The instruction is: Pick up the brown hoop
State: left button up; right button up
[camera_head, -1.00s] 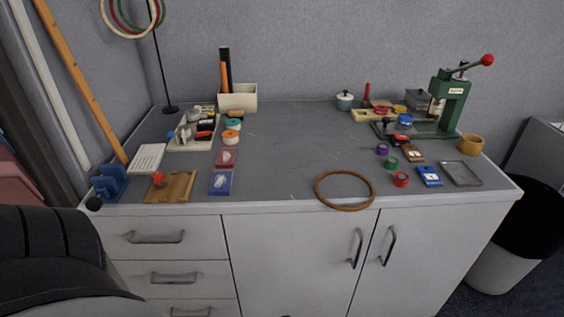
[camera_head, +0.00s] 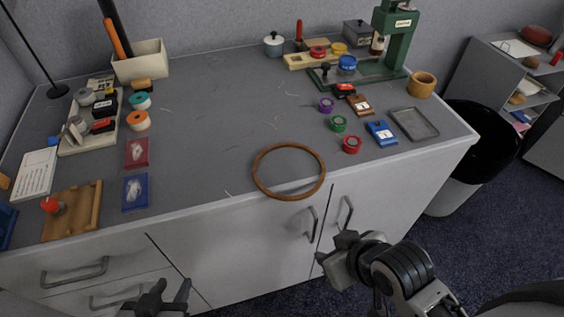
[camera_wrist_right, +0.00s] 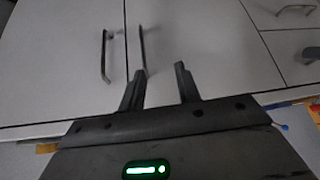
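The brown hoop (camera_head: 256,181) lies flat on the grey tabletop in the head view, with its near side at the table's front edge. My right gripper (camera_head: 331,262) is below and to the right of the hoop, in front of the cabinet doors. In the right wrist view its two fingers (camera_wrist_right: 160,88) stand apart with nothing between them. My left gripper (camera_head: 170,290) is at the bottom of the head view, in front of the drawers, below and left of the hoop. Its fingers are spread and empty. The hoop does not show in the right wrist view.
Red (camera_head: 351,145), green (camera_head: 338,124) and purple (camera_head: 326,105) rolls sit right of the hoop, beside a blue box (camera_head: 381,133) and a grey tray (camera_head: 414,124). Red and blue packets lie left. The tabletop behind the hoop is mostly clear. Door handles (camera_head: 312,222) project below.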

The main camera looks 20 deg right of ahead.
jog(key=w+a+r+n+g+y, duration=0.2)
jog(key=w+a+r+n+g, duration=0.2)
jog(key=w+a+r+n, duration=0.55)
notch_tip(320, 180, up, 12)
jog(key=n+g+h, duration=0.3)
jog(key=n+h, duration=0.1)
jog(key=n, duration=0.7)
send_over(312, 189)
jog(key=f, duration=1)
jog(key=shift+w+a, duration=0.15)
jog(key=shift+w, duration=0.05)
jog(key=shift+s+f+b, duration=0.15)
jog(key=shift+f+b, duration=0.15)
jog(key=shift+f, duration=2.4)
jog(key=shift+f, duration=0.1)
grip_shut()
